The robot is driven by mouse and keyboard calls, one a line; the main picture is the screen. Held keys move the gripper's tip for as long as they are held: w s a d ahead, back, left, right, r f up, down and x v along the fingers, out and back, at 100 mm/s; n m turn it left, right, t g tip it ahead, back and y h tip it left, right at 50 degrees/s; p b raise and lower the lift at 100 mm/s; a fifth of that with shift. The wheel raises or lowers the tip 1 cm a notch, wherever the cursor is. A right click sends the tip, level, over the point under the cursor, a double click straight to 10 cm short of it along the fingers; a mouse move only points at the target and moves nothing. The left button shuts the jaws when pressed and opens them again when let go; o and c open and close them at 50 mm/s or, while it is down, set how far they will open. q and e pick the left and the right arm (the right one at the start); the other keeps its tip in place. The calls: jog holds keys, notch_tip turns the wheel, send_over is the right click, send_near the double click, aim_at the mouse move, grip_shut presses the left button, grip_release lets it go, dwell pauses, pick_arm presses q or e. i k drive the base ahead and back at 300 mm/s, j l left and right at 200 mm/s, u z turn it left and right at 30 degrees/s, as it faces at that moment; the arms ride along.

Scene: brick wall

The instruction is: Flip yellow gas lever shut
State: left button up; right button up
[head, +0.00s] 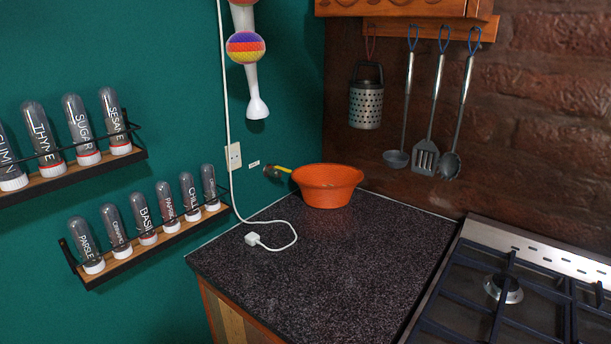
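The yellow gas lever (283,169) is small and sits low on the green wall, just above the back left of the dark countertop. It points to the right from a dark valve fitting (271,171). Its right end reaches the rim of the orange bowl, and I cannot tell whether it touches the bowl or is partly hidden by it. It looks close to level, with a slight downward tilt to the right. Neither of my grippers is in view.
The orange bowl (327,188) stands on the countertop (330,255) close to the lever. A white plug and cable (256,241) lie in front. Spice racks (150,246) stick out from the left wall. A gas hob (515,290) is at the right.

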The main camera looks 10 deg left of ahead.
aim_at(274, 165)
jog(key=i+j, duration=0.2)
jog(key=j, duration=0.15)
jog(key=i+j+u, duration=0.1)
jog(key=j, duration=0.25)
jog(key=i+j, duration=0.25)
jog(key=j+z, duration=0.15)
jog(key=z, duration=0.25)
jog(key=k+j+z, duration=0.1)
jog(key=z, duration=0.3)
jog(key=k+j+z, duration=0.1)
jog(key=z, duration=0.3)
jog(key=k+j+z, duration=0.1)
jog(key=z, duration=0.25)
